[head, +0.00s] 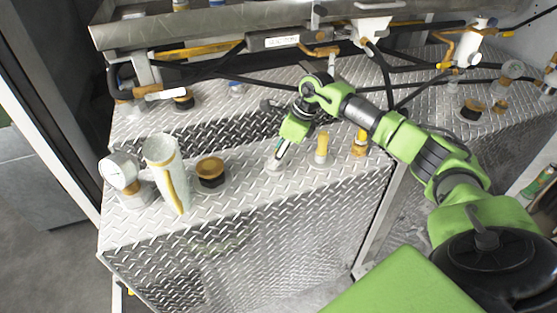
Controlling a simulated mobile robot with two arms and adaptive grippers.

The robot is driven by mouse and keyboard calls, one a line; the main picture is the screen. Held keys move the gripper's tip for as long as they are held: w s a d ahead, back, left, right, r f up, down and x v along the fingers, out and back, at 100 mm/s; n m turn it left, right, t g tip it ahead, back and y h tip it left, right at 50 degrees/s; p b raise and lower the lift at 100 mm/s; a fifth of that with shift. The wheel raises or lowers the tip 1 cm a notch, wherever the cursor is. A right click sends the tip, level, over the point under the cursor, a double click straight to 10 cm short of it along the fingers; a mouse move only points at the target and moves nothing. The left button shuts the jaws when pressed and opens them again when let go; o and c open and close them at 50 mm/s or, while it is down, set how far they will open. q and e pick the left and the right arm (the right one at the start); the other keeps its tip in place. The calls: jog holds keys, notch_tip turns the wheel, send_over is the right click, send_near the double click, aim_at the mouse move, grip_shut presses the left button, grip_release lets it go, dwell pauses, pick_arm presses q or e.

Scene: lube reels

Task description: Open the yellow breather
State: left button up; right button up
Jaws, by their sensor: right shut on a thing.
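My right gripper (283,151) reaches down to the diamond-plate top at the middle of the head view. It is shut on a small fitting on a pale round base (275,164); the fingers hide most of this fitting, so I cannot tell its colour or whether it is the yellow breather. Just right of the gripper stands an upright yellow cylinder (321,147) on a pale base. Further right is a yellow-brass fitting (360,143). To the left is a dark fitting with a yellow-brown top (210,171). My left gripper is out of view.
A pressure gauge (119,171) and a tall white cylinder with a yellow stripe (167,172) stand at the left of the diamond-plate top (240,205). Behind are hoses, a white-bodied valve (371,29) and a metal tray (200,28). The front strip of plate is clear.

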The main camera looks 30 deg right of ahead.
jog(key=shift+d+n+g, duration=0.2)
jog(key=shift+n+g, duration=0.1)
jog(key=shift+n, duration=0.4)
jog(key=shift+w+f+n+b, duration=0.1)
jog(key=shift+w+n+b, duration=0.05)
jog(key=shift+n+b, duration=0.45)
jog(key=shift+w+n+g+y+b, duration=0.1)
jog(key=shift+n+g+y+b, duration=0.35)
jog(key=shift+n+b, duration=0.6)
jog(key=shift+n+g+b, duration=0.4)
jog(key=shift+n+g, duration=0.05)
jog(key=shift+n, duration=0.8)
jog(key=shift+d, duration=0.1)
jog(key=o, duration=1.2)
